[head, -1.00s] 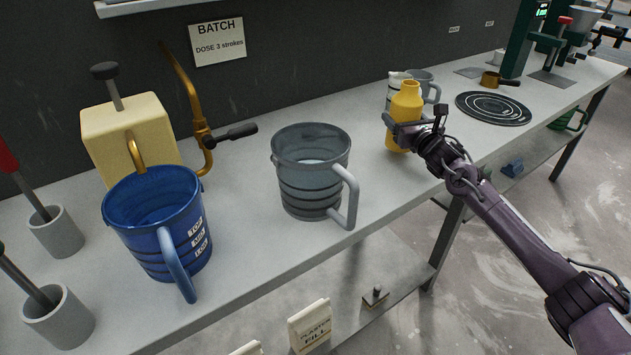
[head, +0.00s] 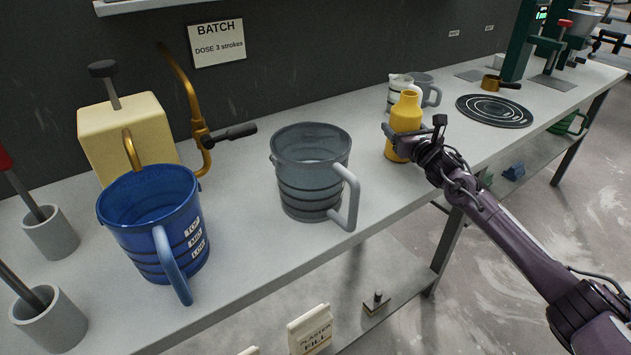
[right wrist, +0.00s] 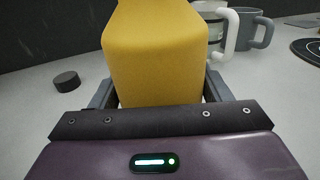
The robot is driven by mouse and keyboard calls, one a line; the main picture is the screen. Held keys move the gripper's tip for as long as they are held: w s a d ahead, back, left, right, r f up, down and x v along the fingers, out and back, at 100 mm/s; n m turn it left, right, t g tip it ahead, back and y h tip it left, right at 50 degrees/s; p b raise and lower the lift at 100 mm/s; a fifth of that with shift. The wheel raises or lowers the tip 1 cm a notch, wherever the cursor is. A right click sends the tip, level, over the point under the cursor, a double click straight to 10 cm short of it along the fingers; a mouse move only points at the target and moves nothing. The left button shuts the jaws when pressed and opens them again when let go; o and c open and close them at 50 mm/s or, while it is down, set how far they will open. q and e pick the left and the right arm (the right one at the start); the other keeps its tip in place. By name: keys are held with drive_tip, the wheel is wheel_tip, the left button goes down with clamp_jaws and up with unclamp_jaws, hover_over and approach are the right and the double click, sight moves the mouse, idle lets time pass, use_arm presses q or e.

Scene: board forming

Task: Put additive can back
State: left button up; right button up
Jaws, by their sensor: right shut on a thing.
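The yellow additive can (head: 404,115) is upright at the bench, in front of a white jug. My right gripper (head: 402,137) is shut around its lower body. In the right wrist view the can (right wrist: 155,50) fills the space between the two fingers (right wrist: 158,95). Its base is hidden there by the gripper body, so I cannot tell whether it touches the bench top. My left gripper is not in view.
The white jug (head: 397,82) and a grey mug (head: 427,88) stand close behind the can. A clear grey jug (head: 310,170) and a blue jug (head: 155,215) stand to the left. A black round plate (head: 494,110) lies to the right. A small dark cylinder (right wrist: 66,81) shows in the right wrist view.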

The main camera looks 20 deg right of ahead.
drive_tip(key=shift+r, duration=0.15)
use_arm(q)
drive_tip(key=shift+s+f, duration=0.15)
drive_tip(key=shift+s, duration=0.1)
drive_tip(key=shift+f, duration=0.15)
use_arm(e)
drive_tip(key=shift+f, duration=0.3)
drive_tip(key=o, duration=1.7)
drive_tip(key=shift+c, duration=0.2)
drive_tip(key=shift+o, duration=0.4)
drive_tip(key=shift+f, duration=0.2)
drive_tip(key=shift+r, duration=0.1)
drive_tip(key=s+b, duration=0.1)
drive_tip(key=s, duration=0.5)
drive_tip(key=shift+s, duration=0.3)
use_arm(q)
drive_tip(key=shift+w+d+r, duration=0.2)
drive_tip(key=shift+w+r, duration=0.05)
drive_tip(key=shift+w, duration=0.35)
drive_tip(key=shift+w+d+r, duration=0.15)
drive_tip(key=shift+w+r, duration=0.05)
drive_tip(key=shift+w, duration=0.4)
use_arm(e)
drive_tip(key=shift+s, duration=0.65)
